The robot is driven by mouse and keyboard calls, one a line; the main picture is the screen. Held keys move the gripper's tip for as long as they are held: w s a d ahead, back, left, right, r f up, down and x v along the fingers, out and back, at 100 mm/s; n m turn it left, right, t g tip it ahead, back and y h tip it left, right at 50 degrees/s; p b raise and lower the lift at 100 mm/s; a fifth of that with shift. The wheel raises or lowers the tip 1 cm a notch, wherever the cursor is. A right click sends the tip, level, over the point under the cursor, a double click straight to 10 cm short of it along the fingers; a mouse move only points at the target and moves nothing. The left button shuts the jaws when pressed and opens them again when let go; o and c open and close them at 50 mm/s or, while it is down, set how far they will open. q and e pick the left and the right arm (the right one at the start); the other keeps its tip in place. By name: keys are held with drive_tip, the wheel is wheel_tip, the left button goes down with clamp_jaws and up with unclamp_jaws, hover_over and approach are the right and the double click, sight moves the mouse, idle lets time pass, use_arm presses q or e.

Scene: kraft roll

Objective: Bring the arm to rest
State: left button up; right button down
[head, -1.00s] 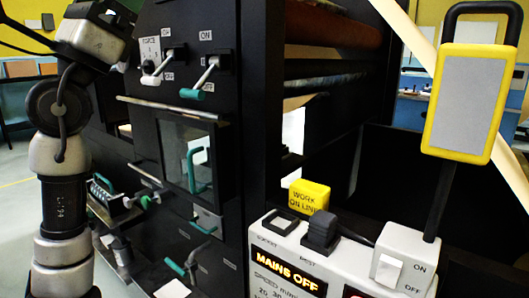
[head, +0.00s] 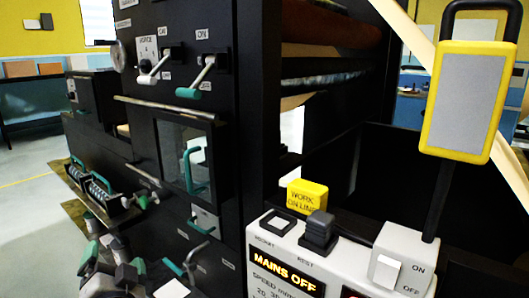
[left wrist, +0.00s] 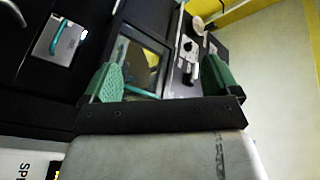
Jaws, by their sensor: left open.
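My left gripper (head: 114,256) is low at the left edge of the head view, in front of the black machine (head: 180,105). In the left wrist view its two green-padded fingers (left wrist: 164,82) stand wide apart with nothing between them. Beyond them are the machine's window and a teal handle, apart from the fingers as far as I can tell. Most of my left arm is outside the head view. My right gripper is not in view.
Levers (head: 195,75) and a windowed door with a teal handle (head: 193,168) project from the machine. A white control box (head: 340,262) reading MAINS OFF stands at front right, with a yellow-framed tag (head: 466,100) above. Open floor (head: 35,165) lies at left.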

use_arm(q)
drive_tip(key=s+d+f+n+g+h, duration=0.1)
drive_tip(key=s+f+g+h, duration=0.1)
drive_tip(key=s+f+g, duration=0.45)
drive_tip(key=s+d+f+n+g+h, duration=0.15)
drive_tip(key=s+f, duration=0.25)
drive_tip(key=f, duration=0.6)
drive_tip(key=s+d+f+g+h, duration=0.2)
drive_tip(key=s+d+f+g, duration=0.15)
drive_tip(key=s, duration=0.45)
drive_tip(key=s+d+f+g+h, duration=0.25)
drive_tip(key=s+f, duration=0.25)
drive_tip(key=s, duration=0.3)
wheel_tip(320, 180, down, 19)
drive_tip(key=g+p, duration=0.2)
drive_tip(key=p, duration=0.4)
drive_tip(key=s+a+f+p, duration=0.3)
drive_tip(key=s+f+p, duration=0.2)
drive_tip(key=s+f, duration=0.7)
drive_tip(key=s, duration=0.4)
drive_tip(key=shift+a+f+g, duration=0.15)
drive_tip(key=shift+a+g, duration=0.05)
drive_tip(key=shift+g, duration=0.2)
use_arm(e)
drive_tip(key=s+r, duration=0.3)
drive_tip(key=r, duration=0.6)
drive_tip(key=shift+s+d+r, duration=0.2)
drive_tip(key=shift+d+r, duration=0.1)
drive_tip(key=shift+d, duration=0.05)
